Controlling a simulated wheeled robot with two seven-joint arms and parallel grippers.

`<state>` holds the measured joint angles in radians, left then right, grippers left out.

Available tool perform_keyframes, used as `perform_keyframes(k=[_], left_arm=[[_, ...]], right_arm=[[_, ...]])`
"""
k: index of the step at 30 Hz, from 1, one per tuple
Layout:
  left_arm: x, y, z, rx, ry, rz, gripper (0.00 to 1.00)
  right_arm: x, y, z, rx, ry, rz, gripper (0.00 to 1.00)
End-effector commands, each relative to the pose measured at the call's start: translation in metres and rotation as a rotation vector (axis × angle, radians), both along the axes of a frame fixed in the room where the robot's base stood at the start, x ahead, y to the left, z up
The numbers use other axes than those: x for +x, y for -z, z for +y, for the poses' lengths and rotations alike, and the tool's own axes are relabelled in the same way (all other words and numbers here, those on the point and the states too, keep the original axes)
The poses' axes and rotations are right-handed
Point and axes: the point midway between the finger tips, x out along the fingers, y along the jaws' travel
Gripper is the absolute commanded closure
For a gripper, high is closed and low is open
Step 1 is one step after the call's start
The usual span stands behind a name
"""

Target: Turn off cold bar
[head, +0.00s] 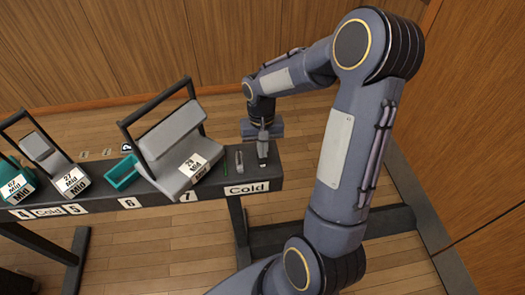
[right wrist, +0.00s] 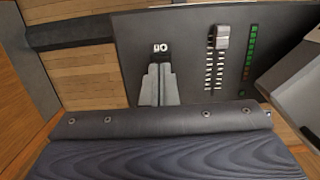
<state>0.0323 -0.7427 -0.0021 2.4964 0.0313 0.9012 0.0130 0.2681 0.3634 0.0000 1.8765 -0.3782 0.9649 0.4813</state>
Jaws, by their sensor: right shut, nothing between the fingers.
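The dark bar's right end carries a white "Cold" label (head: 247,188) on its front. On top there, a fader (head: 239,160) lies beside a green light strip (head: 225,166). In the right wrist view the fader's grey cap (right wrist: 222,38) sits at the upper end of its slotted track, and the light strip (right wrist: 249,50) shows green lights. A small white label (right wrist: 160,48), seemingly an upside-down "On", lies just beyond my fingertips. My right gripper (head: 263,152) is shut and empty, pointing down at the panel beside the fader (right wrist: 158,72). Whatever is under the fingertips is hidden.
A grey lamp (head: 175,140) with a dark frame stands left of the fader. A teal tray (head: 122,172) and more lamps (head: 48,158) stand farther left along the bar. Floor is open behind the bar; a wooden wall (head: 485,140) is at right.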

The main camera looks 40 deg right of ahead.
Motion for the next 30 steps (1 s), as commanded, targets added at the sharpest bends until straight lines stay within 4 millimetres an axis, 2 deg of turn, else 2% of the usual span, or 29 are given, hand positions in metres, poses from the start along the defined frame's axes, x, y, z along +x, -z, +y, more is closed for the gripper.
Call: perform_keyframes(k=[4, 13, 17, 21, 30], left_arm=[[0.000, 0.000, 0.000, 0.000, 0.000, 0.000, 0.66], [0.000, 0.000, 0.000, 0.000, 0.000, 0.000, 0.66], [0.000, 0.014, 0.000, 0.000, 0.000, 0.000, 0.66], [0.000, 0.027, 0.000, 0.000, 0.000, 0.000, 0.66], [0.000, 0.026, 0.000, 0.000, 0.000, 0.000, 0.66]], right_arm=[[-0.001, 0.007, 0.001, 0.000, 0.000, 0.001, 1.00], [-0.001, 0.008, 0.001, 0.001, 0.000, 0.000, 1.00], [-0.005, 0.021, 0.003, -0.006, -0.001, -0.008, 1.00], [-0.008, 0.023, 0.005, -0.042, -0.002, -0.075, 1.00], [-0.012, 0.024, 0.006, -0.043, 0.003, -0.072, 1.00]])
